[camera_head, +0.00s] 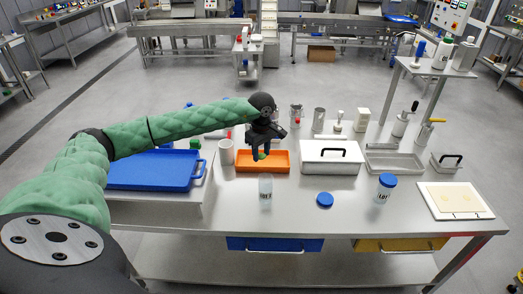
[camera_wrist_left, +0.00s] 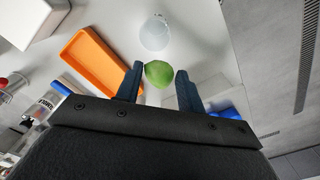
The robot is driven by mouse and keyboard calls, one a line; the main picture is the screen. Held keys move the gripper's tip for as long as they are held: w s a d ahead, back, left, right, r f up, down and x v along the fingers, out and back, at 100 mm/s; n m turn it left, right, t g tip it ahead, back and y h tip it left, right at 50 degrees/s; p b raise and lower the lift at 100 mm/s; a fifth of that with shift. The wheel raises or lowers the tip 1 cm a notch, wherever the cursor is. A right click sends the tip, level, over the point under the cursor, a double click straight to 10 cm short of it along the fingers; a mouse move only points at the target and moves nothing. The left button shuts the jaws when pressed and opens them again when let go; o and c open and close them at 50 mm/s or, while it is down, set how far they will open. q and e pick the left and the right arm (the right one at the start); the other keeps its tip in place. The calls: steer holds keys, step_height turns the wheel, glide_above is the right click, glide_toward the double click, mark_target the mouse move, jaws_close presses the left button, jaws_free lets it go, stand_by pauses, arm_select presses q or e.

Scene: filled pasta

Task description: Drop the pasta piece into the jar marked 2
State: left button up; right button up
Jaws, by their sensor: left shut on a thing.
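My left gripper (camera_head: 259,152) is shut on a green pasta piece (camera_head: 262,156), above the table near the orange tray. In the left wrist view the green pasta piece (camera_wrist_left: 159,73) sits between the two fingertips (camera_wrist_left: 160,82). An open clear jar (camera_head: 265,192) stands upright on the table in front of the orange tray; it also shows in the left wrist view (camera_wrist_left: 155,33), apart from the piece. A jar with a blue lid (camera_head: 385,188) stands further right, with dark print on it. I cannot read a 2 on either jar. My right gripper is not in view.
An orange tray (camera_head: 240,168) lies behind the clear jar. A loose blue lid (camera_head: 324,200) lies right of it. A blue tray (camera_head: 150,183) is at left, a white lidded box (camera_head: 330,168) behind, a cream board (camera_head: 455,214) at right. The front middle table is mostly clear.

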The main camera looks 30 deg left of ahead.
arm_select(q)
step_height(320, 180, down, 5)
steer(key=shift+f+b, duration=0.15)
steer(key=shift+b, duration=0.25)
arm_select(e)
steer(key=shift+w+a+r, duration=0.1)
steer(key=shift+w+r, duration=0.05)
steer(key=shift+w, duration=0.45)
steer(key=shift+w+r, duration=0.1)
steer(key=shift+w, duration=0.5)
arm_select(q)
steer(key=o, duration=1)
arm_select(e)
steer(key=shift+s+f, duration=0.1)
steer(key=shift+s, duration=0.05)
